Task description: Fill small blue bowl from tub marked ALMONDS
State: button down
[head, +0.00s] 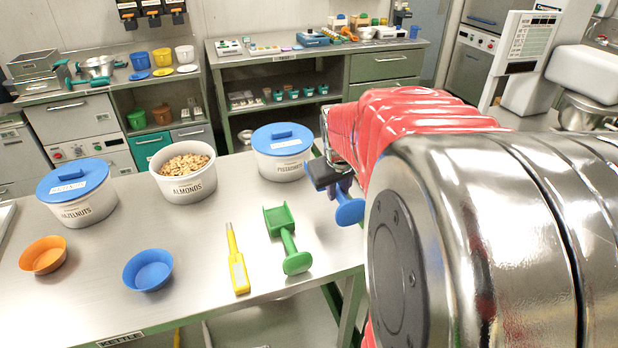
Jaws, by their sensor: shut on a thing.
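The white tub marked ALMONDS (186,187) stands open on the steel table, with almonds (184,164) heaped near its rim. The small blue bowl (148,270) sits near the table's front edge, in front of the tub, and looks empty. My gripper (330,178) is to the right of the tubs, partly hidden by my red-sleeved arm. It is shut on a blue tool (349,209) with a round, flat end. The rest of this tool is hidden, so I cannot tell its full shape.
Lidded tubs marked HAZELNUTS (83,210) and PISTACHIOS (281,166) flank the almonds. An orange bowl (43,255) sits at left. A yellow tool (237,262) and a green scoop (287,238) lie right of the blue bowl. Bare steel separates them.

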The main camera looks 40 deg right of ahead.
jog(key=shift+r, duration=1)
